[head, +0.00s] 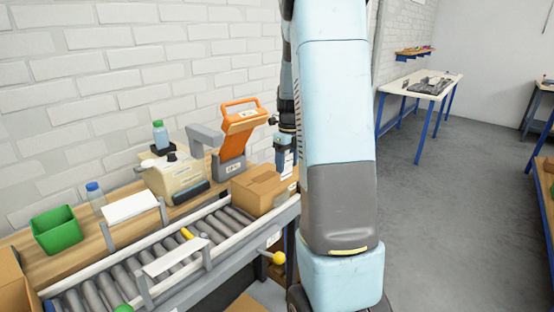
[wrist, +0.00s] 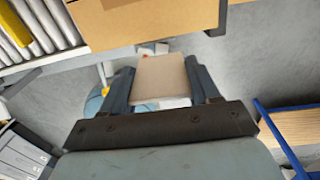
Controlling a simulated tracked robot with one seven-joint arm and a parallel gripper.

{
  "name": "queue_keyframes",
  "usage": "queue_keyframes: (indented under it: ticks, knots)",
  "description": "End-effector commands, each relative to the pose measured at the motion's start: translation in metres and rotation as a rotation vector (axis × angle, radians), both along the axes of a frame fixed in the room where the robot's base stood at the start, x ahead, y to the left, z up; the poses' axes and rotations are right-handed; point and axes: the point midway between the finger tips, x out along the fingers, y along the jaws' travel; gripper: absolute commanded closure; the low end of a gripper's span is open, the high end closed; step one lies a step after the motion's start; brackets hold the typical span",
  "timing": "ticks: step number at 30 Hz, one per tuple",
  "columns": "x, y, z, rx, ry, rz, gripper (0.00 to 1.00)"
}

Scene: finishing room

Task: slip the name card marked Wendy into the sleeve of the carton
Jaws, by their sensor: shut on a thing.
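The brown carton (head: 256,190) sits at the right end of the roller conveyor. In the wrist view its cardboard side (wrist: 150,22) fills the top. My gripper (head: 285,160) is beside the carton's right end, partly behind my arm. In the wrist view my gripper (wrist: 161,78) is shut on a flat tan card (wrist: 160,78), held between both fingers and apart from the carton. A white piece (head: 288,173) shows below the gripper in the head view. I cannot read any name on the card. I cannot make out the sleeve clearly.
The roller conveyor (head: 170,258) has rails, raised white plates (head: 130,207) and a yellow knob (head: 279,258). Behind it stand an orange-and-grey device (head: 236,135), a beige machine (head: 174,176), bottles and a green bin (head: 57,231). Open floor lies right of my arm.

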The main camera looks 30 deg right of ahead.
Motion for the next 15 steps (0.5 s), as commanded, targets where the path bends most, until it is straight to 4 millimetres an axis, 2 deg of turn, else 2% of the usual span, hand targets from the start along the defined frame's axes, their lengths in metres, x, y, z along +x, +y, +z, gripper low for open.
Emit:
queue_keyframes:
  ticks: [6,15]
  knots:
    - [0.005,0.016,-0.009,0.001,0.001,0.028,0.72]
    - [0.006,0.021,-0.025,0.002,0.002,0.036,0.72]
